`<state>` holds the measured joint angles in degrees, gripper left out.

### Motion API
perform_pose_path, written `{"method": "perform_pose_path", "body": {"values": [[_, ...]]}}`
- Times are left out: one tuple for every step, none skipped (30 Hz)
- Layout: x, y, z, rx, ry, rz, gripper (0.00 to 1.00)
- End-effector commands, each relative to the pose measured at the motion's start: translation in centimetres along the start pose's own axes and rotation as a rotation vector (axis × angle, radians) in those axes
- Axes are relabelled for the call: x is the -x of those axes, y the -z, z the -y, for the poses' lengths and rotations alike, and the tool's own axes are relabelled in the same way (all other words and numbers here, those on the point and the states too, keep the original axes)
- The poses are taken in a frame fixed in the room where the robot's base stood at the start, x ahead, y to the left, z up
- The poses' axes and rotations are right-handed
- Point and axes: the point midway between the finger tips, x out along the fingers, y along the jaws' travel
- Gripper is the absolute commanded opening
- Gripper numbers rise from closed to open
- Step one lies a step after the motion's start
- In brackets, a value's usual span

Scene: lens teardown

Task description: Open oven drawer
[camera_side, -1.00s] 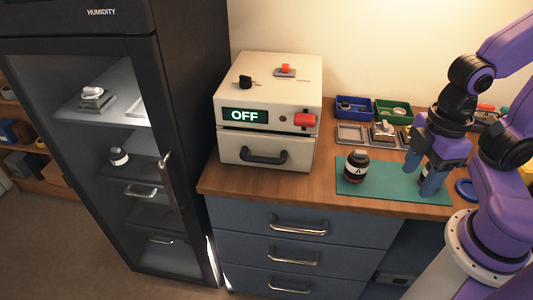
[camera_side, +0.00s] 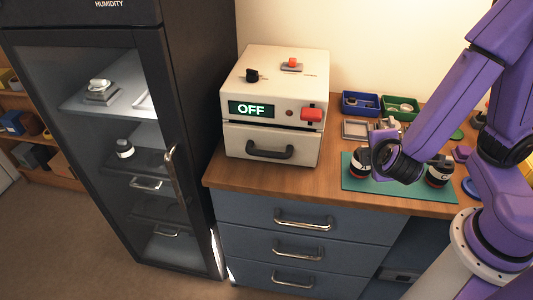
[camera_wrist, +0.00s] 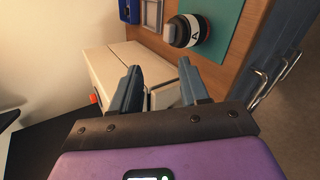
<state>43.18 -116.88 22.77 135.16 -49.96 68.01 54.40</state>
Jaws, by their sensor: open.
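The oven is a cream box (camera_side: 275,90) on the wooden counter, with a lit display reading OFF (camera_side: 251,109) and a red switch (camera_side: 311,114). Its drawer (camera_side: 239,143) is the lower front, shut, with a dark bar handle (camera_side: 270,151). My gripper (camera_side: 378,143) is right of the oven, above the green mat and apart from the drawer; its fingers are hard to make out there. In the wrist view my gripper (camera_wrist: 158,66) is open and empty, with the cream oven (camera_wrist: 112,68) beyond its fingers. The handle is not clear in that view.
Lens A (camera_side: 360,163) and lens C (camera_side: 438,173) stand on the green mat (camera_side: 352,184), close to my wrist. Blue (camera_side: 360,103) and green (camera_side: 402,107) bins are behind. A tall dark humidity cabinet (camera_side: 190,130) stands left. The space before the drawer is clear.

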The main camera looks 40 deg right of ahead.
Motion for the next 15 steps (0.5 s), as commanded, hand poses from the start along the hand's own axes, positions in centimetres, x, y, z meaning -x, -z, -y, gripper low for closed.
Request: {"method": "perform_pose_path", "body": {"values": [[-0.4,1.3,0.1,0.003,-0.081,-0.027,0.45],[-0.5,2.0,0.0,-0.003,-0.125,-0.05,0.45],[-0.6,3.1,0.0,-0.012,-0.182,-0.084,0.45],[-0.7,4.0,0.1,-0.017,-0.222,-0.115,0.45],[-0.7,4.8,0.3,-0.022,-0.261,-0.147,0.45],[-0.7,6.0,0.5,-0.029,-0.307,-0.195,0.45],[-0.7,6.8,0.8,-0.036,-0.34,-0.233,0.45],[-0.7,7.7,1.1,-0.039,-0.37,-0.275,0.45],[-0.6,8.9,1.6,-0.044,-0.405,-0.331,0.45],[-0.5,9.7,2.1,-0.049,-0.425,-0.374,0.45],[-0.5,10.4,2.5,-0.052,-0.443,-0.417,0.45],[-0.3,11.4,3.2,-0.057,-0.462,-0.473,0.45],[-0.2,12.0,3.7,-0.059,-0.471,-0.513,0.45],[-0.2,12.6,4.2,-0.061,-0.479,-0.551,0.45],[-0.1,13.3,4.9,-0.064,-0.484,-0.597,0.45]]}}
